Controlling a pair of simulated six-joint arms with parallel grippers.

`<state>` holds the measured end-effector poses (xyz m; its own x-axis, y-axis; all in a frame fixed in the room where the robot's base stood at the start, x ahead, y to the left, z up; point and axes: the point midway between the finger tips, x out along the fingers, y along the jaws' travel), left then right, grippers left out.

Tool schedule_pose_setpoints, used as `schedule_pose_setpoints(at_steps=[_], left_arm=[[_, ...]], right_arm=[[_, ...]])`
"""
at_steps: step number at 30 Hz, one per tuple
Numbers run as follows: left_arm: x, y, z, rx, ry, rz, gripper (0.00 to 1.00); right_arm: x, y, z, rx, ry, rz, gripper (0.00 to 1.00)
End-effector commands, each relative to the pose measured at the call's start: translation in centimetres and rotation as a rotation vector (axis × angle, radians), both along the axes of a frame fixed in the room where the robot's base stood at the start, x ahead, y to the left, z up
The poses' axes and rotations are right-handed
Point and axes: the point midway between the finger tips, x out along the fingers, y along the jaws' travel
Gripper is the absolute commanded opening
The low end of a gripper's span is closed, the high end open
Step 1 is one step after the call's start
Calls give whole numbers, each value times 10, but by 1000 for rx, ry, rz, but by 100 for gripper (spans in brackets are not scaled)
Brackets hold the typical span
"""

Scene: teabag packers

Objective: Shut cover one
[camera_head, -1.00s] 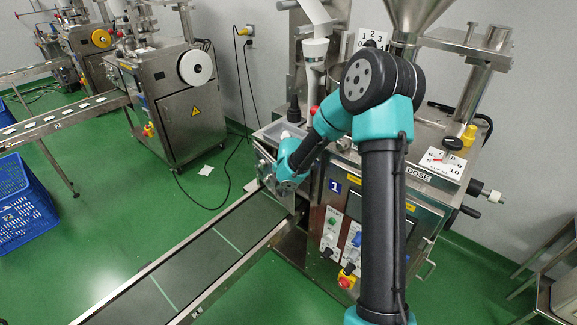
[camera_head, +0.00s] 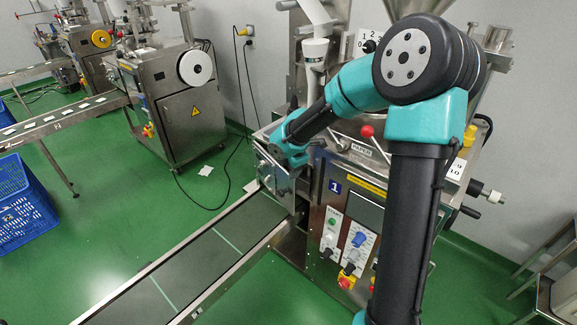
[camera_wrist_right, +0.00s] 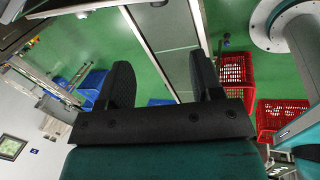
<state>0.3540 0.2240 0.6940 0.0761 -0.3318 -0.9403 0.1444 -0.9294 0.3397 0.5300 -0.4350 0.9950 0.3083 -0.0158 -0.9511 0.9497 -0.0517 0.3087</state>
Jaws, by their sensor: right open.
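The machine marked with a blue "1" plate (camera_head: 335,186) stands at the centre right of the head view. A small metal housing (camera_head: 270,170) sits at its left front corner, over the end of the conveyor. I cannot clearly tell cover one apart from this housing. My right arm reaches across the machine, and its teal wrist is over the top of the housing, hiding part of it. In the wrist view my right gripper (camera_wrist_right: 162,85) is open, with its two black fingers apart and nothing held between them. My left gripper is not in view.
A dark conveyor (camera_head: 205,262) runs from the housing to the lower left. Knobs and a red button (camera_head: 346,283) sit on the machine's front panel. A blue crate (camera_head: 25,205) stands at far left. Red crates (camera_wrist_right: 280,118) show in the wrist view.

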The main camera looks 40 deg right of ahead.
Motion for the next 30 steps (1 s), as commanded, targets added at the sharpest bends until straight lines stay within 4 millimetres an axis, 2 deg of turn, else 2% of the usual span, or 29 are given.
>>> schedule_pose_setpoints(at_steps=[9, 14, 17, 20, 27, 30], left_arm=[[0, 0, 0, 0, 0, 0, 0], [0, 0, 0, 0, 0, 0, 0], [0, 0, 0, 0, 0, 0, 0], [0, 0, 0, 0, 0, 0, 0], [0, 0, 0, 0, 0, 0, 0], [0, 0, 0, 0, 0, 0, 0]], right_arm=[[-1, 0, 2, 0, -1, 1, 59], [1, 5, -3, -19, 26, 39, 44], [5, 15, -14, -67, 87, 133, 34], [10, 30, -31, -152, 189, 297, 24], [29, 76, -71, -442, 515, 818, 2], [40, 96, -81, -572, 653, 1026, 0]])
